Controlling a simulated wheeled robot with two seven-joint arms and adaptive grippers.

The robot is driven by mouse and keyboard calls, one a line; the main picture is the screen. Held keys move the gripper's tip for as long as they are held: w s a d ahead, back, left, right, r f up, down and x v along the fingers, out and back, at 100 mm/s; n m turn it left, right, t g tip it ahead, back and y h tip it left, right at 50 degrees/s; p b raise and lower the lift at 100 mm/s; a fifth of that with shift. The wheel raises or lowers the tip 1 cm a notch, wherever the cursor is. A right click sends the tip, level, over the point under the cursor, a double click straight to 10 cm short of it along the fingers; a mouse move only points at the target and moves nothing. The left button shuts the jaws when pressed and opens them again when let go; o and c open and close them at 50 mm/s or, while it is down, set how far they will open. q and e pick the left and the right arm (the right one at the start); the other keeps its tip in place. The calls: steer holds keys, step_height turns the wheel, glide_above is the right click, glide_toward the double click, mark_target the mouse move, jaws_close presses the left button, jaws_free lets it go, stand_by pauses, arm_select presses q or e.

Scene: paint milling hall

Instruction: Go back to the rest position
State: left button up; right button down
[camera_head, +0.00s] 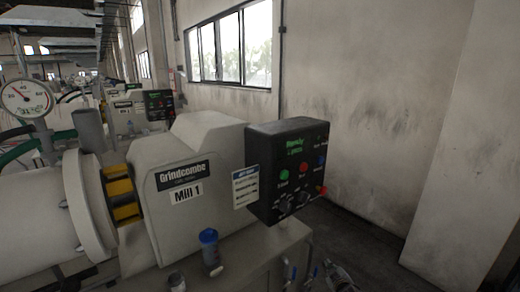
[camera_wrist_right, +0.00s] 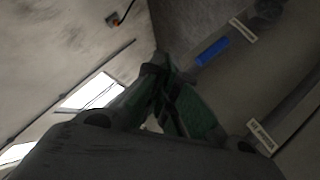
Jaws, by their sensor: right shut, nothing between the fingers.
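My right gripper (camera_head: 337,270) shows at the bottom of the head view, low and to the right of the mill's front edge. In the right wrist view, its green-padded fingers (camera_wrist_right: 162,70) come together at the tips. It is shut and holds nothing. My left gripper is in neither view. The grey mill labelled "Mill 1" (camera_head: 206,198) fills the left and middle of the head view. Its black control box (camera_head: 262,190) with coloured buttons and knobs stands above and left of the right gripper, apart from it.
A pressure gauge (camera_head: 27,98) is at the far left. In the wrist view, a blue-sleeved pipe or handle (camera_wrist_right: 212,52) lies right of the fingers. Floor (camera_head: 350,240) is clear between the mill and the wall (camera_head: 370,120).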

steer(key=s+d+f+m+g, duration=0.1)
steer(key=s+f+m+g, duration=0.15)
steer(key=s+f, duration=1.15)
steer(key=s+d+f+m+g, duration=0.15)
steer(key=s+f+g, duration=0.25)
steer(key=s+f, duration=1)
steer(key=s+a+f+g, duration=0.1)
steer(key=s+f, duration=0.3)
steer(key=s, duration=0.8)
steer(key=s+a+f+g, duration=0.2)
steer(key=s+f, duration=0.3)
steer(key=s, duration=0.8)
steer(key=s+a+f+m+g, duration=0.1)
steer(key=s+f, duration=0.4)
steer(key=s, duration=0.7)
steer(key=shift+s+a+f+g, duration=0.15)
steer(key=shift+a+f+g, duration=0.05)
steer(key=shift+g, duration=0.65)
